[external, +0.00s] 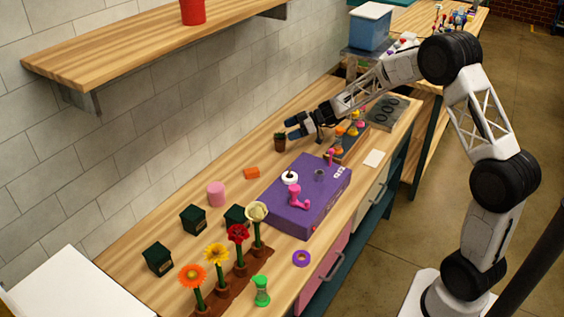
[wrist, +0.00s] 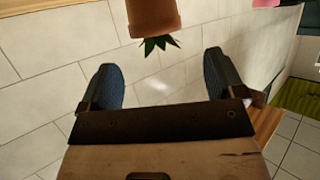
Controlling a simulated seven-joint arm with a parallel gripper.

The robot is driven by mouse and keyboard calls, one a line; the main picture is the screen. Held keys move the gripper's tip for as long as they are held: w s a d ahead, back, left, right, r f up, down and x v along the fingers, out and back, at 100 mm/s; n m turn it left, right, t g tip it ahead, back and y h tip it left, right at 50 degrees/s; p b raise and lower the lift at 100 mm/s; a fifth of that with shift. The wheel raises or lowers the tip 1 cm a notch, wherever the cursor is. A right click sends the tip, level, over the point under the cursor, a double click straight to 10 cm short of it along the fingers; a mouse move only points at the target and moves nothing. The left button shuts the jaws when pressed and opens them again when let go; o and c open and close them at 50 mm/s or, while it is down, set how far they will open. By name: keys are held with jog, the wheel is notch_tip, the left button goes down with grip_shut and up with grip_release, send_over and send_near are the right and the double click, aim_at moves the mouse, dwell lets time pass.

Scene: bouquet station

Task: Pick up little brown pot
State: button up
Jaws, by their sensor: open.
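The little brown pot (external: 280,147) stands on the wooden counter near the tiled wall, with a small green plant in it. My gripper (external: 291,128) is just to its right and a little above, with its fingers pointing toward the wall side. In the wrist view the brown pot (wrist: 153,17) shows upside down at the top edge, partly cut off, its green leaves hanging toward the gap between the fingers. My gripper (wrist: 161,76) is open there, with one dark blue finger on each side and nothing between them. The pot is beyond the fingertips.
An orange block (external: 252,173) and a pink cylinder (external: 216,195) stand left of the pot. A purple box (external: 318,208) with small items on top lies in front. Several flowers and dark green boxes are further left. A wooden shelf (external: 150,55) hangs on the wall above.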

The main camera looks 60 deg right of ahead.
aim_at(280, 132)
jog(key=shift+w, duration=0.1)
dwell(0.3)
jog(key=shift+x, duration=2.45)
jog(key=shift+c, duration=0.4)
jog(key=c, duration=1.1)
jog(key=shift+c, duration=0.2)
jog(key=shift+r, duration=5)
